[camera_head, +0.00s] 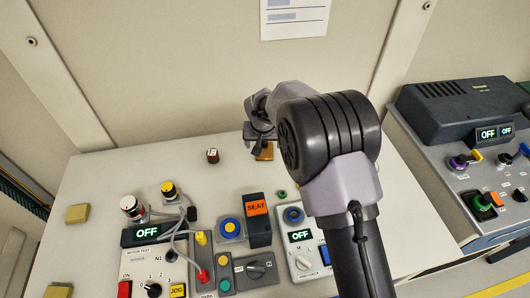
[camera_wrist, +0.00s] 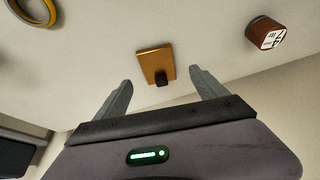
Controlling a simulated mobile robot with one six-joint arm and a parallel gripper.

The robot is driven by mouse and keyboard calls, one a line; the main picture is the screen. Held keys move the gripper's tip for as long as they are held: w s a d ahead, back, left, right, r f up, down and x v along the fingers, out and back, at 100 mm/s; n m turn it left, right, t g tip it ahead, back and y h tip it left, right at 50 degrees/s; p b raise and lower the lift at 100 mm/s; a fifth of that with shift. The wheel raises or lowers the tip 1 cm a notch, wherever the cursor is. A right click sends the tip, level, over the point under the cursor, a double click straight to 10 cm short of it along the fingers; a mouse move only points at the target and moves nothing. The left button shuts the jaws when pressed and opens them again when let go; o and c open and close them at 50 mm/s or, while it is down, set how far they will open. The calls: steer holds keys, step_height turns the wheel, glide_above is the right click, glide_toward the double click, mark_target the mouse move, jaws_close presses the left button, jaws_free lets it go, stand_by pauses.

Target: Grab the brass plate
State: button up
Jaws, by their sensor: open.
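A brass-coloured plate (camera_wrist: 152,62) with a small black knob on its near edge lies on the pale bench top in the wrist view. It sits beyond and between my two fingertips, with no contact visible. In the head view, the plate (camera_head: 265,153) is partly hidden under my wrist. My gripper (camera_wrist: 161,78) is open and empty, its fingers spread to either side of the plate. In the head view, my gripper (camera_head: 258,136) is over the back of the bench and its fingers are hard to make out.
A brown cylinder with a white label (camera_head: 213,156) stands left of the plate; it also shows in the wrist view (camera_wrist: 265,33). A dull yellow block (camera_head: 76,213) lies at the bench's left. Control boxes, cables and an orange SEAT block (camera_head: 257,208) fill the front. A wall rises behind.

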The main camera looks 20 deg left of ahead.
mark_target(264, 152)
steer(key=b+x, duration=0.1)
steer(key=x, duration=0.4)
steer(key=shift+w+d+f+b, duration=0.1)
steer(key=shift+b, duration=0.25)
steer(key=shift+c, duration=0.4)
jaws_close()
